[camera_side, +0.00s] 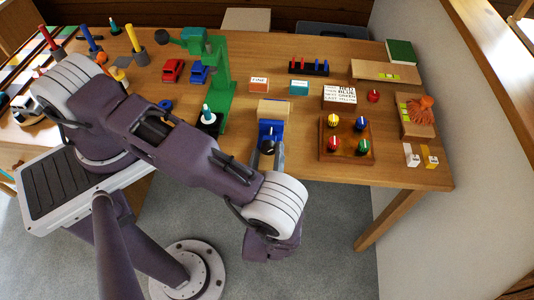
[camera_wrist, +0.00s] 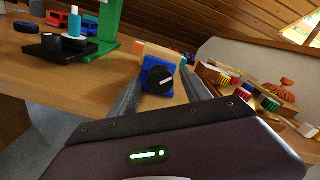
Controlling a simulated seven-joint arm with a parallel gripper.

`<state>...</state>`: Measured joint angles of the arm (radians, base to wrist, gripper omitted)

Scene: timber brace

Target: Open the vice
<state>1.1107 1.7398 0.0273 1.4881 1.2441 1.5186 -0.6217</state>
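The blue vice (camera_side: 270,130) is at the front edge of the wooden table, with a pale timber block (camera_side: 273,108) at its top. In the wrist view the vice (camera_wrist: 173,88) shows its round black knob (camera_wrist: 160,74), with a white pointer line, facing me. My gripper (camera_side: 269,155) is in front of the vice. It is open, and in the wrist view its two fingers (camera_wrist: 161,88) reach toward the left and right sides of the knob. I cannot tell whether they touch it. Nothing shows between the fingers nearer to me.
A green stand (camera_side: 220,85) rises left of the vice, with a black-based cyan-topped item (camera_side: 208,120) before it. A wooden board with several coloured knobs (camera_side: 347,140) lies to the right. Floor space lies before the table.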

